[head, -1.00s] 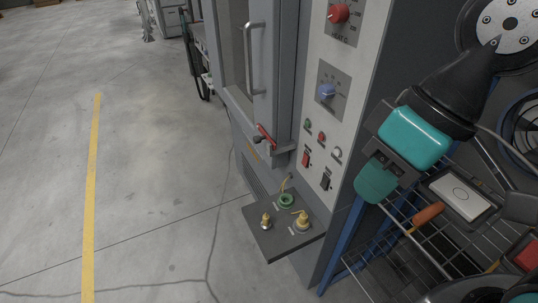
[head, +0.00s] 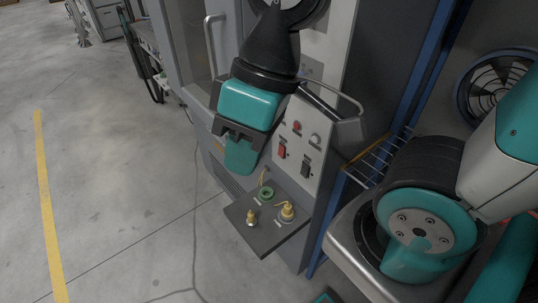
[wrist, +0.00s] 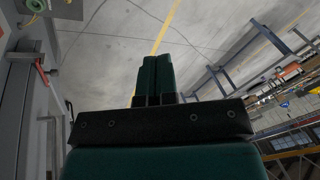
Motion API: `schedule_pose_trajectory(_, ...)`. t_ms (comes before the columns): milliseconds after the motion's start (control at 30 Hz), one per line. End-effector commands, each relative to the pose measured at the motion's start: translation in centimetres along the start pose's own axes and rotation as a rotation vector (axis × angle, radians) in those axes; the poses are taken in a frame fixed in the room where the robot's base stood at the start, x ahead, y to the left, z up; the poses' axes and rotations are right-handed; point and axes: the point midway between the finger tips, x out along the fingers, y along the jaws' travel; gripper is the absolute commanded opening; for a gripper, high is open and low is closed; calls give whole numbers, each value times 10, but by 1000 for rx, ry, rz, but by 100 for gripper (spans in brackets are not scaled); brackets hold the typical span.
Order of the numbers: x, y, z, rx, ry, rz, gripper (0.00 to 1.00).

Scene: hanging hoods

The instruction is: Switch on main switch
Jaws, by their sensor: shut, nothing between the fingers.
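A grey cabinet's front panel (head: 318,135) carries a red rocker switch (head: 282,152) and a black rocker switch (head: 306,168) low down. A red round button (head: 297,126) and a pale hook-like fitting (head: 315,138) sit above them. The labels are too small to read, so I cannot tell which one is the main switch. My gripper (head: 240,157) is shut and empty, just left of the red rocker in the picture and apart from it. It hides the door latch and part of the panel. In the wrist view my closed fingers (wrist: 156,78) point over floor.
A dark shelf (head: 266,232) with brass and green valves juts out below the panel. A tall door handle (head: 212,60) is at upper left. A red lever (wrist: 41,73) shows at the wrist view's left. A wire rack (head: 378,170) stands right. Floor at left is clear.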

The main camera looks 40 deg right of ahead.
Motion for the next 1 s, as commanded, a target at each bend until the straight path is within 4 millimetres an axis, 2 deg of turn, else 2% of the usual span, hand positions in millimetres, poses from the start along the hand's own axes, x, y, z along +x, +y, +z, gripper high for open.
schedule_pose_trajectory(67, 5, 7, -4, 17, -10, 15, 0)
schedule_pose_trajectory(167, 21, 33, -16, 81, -45, 75, 0)
schedule_pose_trajectory(267, 50, 78, -34, 180, -108, 195, 0)
schedule_pose_trajectory(400, 101, 154, -58, 326, -207, 443, 0)
schedule_pose_trajectory(500, 134, 202, -66, 406, -268, 639, 0)
schedule_pose_trajectory(600, 160, 238, -70, 456, -310, 823, 0)
schedule_pose_trajectory(700, 176, 261, -70, 484, -337, 971, 0)
schedule_pose_trajectory(800, 186, 274, -70, 498, -349, 1072, 0)
schedule_pose_trajectory(1000, 188, 281, -70, 506, -353, 1142, 0)
